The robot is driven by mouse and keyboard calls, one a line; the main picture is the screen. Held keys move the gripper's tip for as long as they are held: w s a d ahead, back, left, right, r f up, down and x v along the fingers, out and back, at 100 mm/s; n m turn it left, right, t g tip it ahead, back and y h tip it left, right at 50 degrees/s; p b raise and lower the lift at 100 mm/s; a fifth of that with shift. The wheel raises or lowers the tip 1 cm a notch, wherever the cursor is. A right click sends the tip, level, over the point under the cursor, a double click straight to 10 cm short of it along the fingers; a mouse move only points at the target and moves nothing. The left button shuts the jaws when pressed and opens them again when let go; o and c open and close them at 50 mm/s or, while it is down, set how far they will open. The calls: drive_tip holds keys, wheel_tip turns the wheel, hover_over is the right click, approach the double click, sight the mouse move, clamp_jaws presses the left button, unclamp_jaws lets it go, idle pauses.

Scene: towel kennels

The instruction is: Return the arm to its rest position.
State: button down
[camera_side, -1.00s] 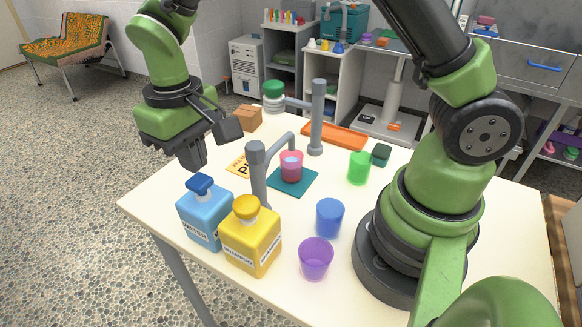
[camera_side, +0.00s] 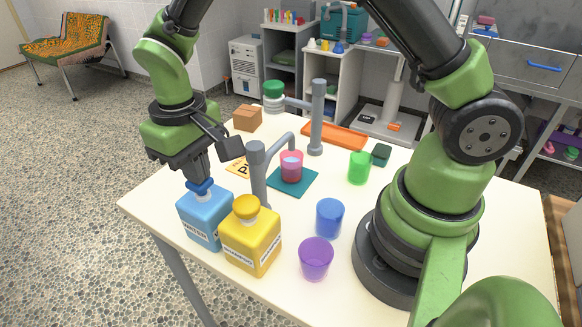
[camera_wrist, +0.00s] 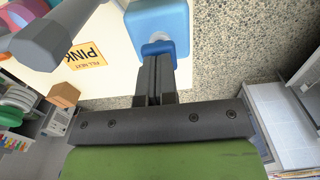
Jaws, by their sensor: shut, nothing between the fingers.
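My green and black gripper (camera_side: 204,178) hangs over the left edge of the white table (camera_side: 150,200), fingers pointing down. Its fingers are shut with nothing between them, and they also show closed in the wrist view (camera_wrist: 156,62). In the side view they are just behind and above the blue cap (camera_side: 200,187) of the blue bottle (camera_side: 204,218). The wrist view shows the blue bottle (camera_wrist: 160,18) just beyond the fingertips; I cannot tell whether they touch it.
A yellow bottle (camera_side: 250,243) stands beside the blue one. Grey dispenser posts (camera_side: 257,175) and a pink-filled cup (camera_side: 291,168) on a teal mat (camera_side: 306,184) are to the right. Blue (camera_side: 329,218), purple (camera_side: 316,259) and green (camera_side: 359,168) cups stand on the table. A cardboard box (camera_side: 248,117) is behind.

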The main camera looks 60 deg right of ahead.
drive_tip(key=shift+f, duration=0.65)
drive_tip(key=shift+r, duration=1.8)
drive_tip(key=shift+r, duration=0.1)
wheel_tip(320, 180, up, 5)
drive_tip(key=shift+f, duration=0.1)
drive_tip(key=shift+r, duration=0.5)
